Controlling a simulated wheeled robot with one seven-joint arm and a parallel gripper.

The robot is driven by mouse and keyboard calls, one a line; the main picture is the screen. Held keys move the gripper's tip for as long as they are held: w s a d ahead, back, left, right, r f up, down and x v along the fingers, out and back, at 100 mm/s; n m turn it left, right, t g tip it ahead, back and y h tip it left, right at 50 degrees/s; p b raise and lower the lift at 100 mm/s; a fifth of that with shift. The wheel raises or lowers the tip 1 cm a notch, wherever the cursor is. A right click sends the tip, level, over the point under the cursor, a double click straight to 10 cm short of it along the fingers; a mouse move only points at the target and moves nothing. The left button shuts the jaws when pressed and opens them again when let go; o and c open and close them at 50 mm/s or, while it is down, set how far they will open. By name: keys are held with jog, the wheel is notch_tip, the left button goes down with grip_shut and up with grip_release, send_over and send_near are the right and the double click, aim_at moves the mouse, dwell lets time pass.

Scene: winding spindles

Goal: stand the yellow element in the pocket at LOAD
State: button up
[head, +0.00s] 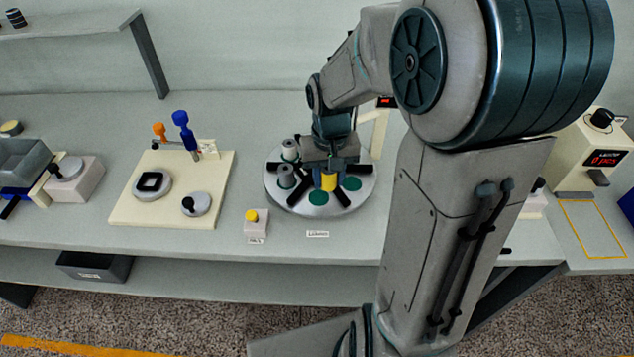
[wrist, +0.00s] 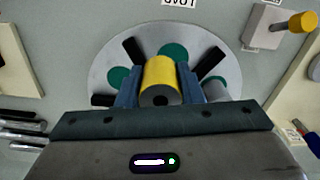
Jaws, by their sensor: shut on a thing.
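The yellow element (head: 328,182) is a short cylinder held over the round grey turntable (head: 278,199). My gripper (head: 328,178) is shut on it from above. In the wrist view the yellow element (wrist: 160,72) sits between two blue jaws, its dark-holed end facing the camera. The green pocket (head: 317,198) nearest the LOAD label (head: 317,233) is bare; it also shows in the wrist view (wrist: 172,50), just beyond the element. Another green pocket (head: 350,184) lies to the right. I cannot tell the gap between the element and the turntable.
Grey elements (head: 286,175) stand on the turntable's left side, close to my gripper. Black bars (wrist: 133,50) divide the pockets. A yellow-topped button box (head: 251,222) stands in front left. A cream board (head: 170,208) with blue and orange handles is further left.

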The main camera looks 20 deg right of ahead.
aim_at(319, 198)
jog(key=shift+w+a+f, duration=0.75)
jog(key=shift+w+a, duration=0.1)
jog(key=shift+f, duration=2)
jog(key=shift+f, duration=0.1)
jog(key=shift+f, duration=0.15)
jog(key=o, duration=0.7)
